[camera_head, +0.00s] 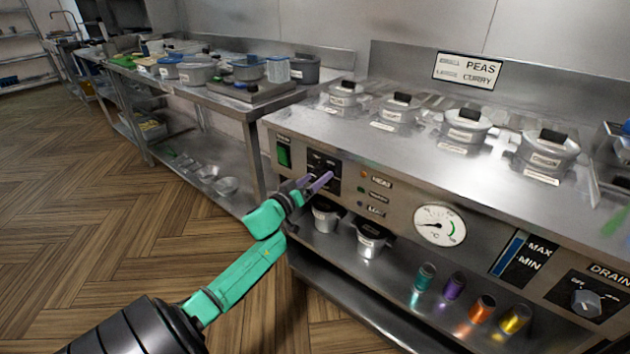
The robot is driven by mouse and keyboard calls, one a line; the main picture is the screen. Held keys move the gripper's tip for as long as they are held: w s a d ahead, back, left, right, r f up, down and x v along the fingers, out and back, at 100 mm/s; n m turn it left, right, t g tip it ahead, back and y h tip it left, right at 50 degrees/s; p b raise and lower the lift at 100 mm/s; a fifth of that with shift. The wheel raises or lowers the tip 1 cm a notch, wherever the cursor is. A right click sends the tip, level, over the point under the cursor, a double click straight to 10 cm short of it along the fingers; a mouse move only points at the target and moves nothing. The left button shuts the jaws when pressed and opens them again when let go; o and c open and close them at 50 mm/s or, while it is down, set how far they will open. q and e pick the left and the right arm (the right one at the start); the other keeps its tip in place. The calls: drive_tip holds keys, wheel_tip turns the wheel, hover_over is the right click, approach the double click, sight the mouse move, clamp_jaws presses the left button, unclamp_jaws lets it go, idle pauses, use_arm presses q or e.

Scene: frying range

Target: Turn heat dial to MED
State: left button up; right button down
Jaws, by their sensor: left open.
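The heat dial's black panel (331,163) is on the front of the steel range, left of the small indicator lights. My left gripper (318,182), with purple fingers on a green arm, is in front of this panel. Its fingers are open and cover most of the dial knob, so the dial's setting cannot be read. I cannot tell whether the fingers touch the knob. My right gripper is not in view.
The range front (400,207) also has a green switch (284,155), a round gauge (440,225) and a drain knob (586,303). Lidded pots stand on top. Two small pots and several coloured cylinders sit on the ledge below. Floor at left is clear.

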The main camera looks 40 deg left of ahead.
use_arm(q)
drive_tip(key=c, duration=1.4)
